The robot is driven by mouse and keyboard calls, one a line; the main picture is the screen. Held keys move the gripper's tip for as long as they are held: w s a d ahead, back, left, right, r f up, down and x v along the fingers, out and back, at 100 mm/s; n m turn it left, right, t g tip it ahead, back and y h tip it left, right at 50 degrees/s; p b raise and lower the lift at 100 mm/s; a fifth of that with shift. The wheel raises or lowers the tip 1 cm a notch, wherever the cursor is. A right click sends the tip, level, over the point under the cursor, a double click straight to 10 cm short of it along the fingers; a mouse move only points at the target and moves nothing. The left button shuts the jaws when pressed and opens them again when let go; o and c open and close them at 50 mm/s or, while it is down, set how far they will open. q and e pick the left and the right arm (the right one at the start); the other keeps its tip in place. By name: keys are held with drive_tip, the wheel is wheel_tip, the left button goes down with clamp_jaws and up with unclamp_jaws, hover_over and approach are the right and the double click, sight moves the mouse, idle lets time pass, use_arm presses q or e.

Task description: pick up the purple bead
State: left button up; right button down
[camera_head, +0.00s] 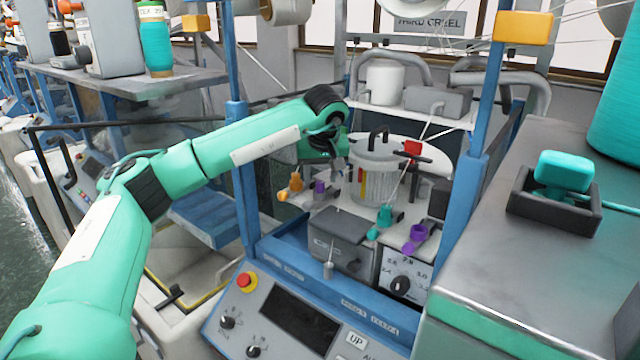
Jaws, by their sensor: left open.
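Two purple pieces show on the knitting machine. One small purple piece (319,187) sits next to an orange piece, just below and left of my left gripper. A larger purple piece (416,234) sits at the front right, above the dial. I cannot tell for sure which is the bead. My left gripper (337,172) points down over the machine bed, left of the glass-sided canister, and is open. It looks apart from both purple pieces. Its fingertips are small and partly dark, with nothing visible between them. My right gripper is not in view.
The lidded canister (377,172) stands close to the right of my gripper. An orange piece (296,182), a teal piece (384,216) and a red piece (412,148) are around it. A grey box (340,236) is in front. Blue posts (484,110) flank the machine.

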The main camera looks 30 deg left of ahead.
sight(321, 184)
use_arm(q)
drive_tip(key=shift+p+x, duration=0.35)
drive_tip(key=shift+x, duration=0.7)
drive_tip(key=shift+w+f, duration=0.15)
drive_tip(key=shift+f, duration=0.1)
clamp_jaws()
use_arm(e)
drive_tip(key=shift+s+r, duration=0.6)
use_arm(q)
drive_tip(key=shift+r, duration=0.1)
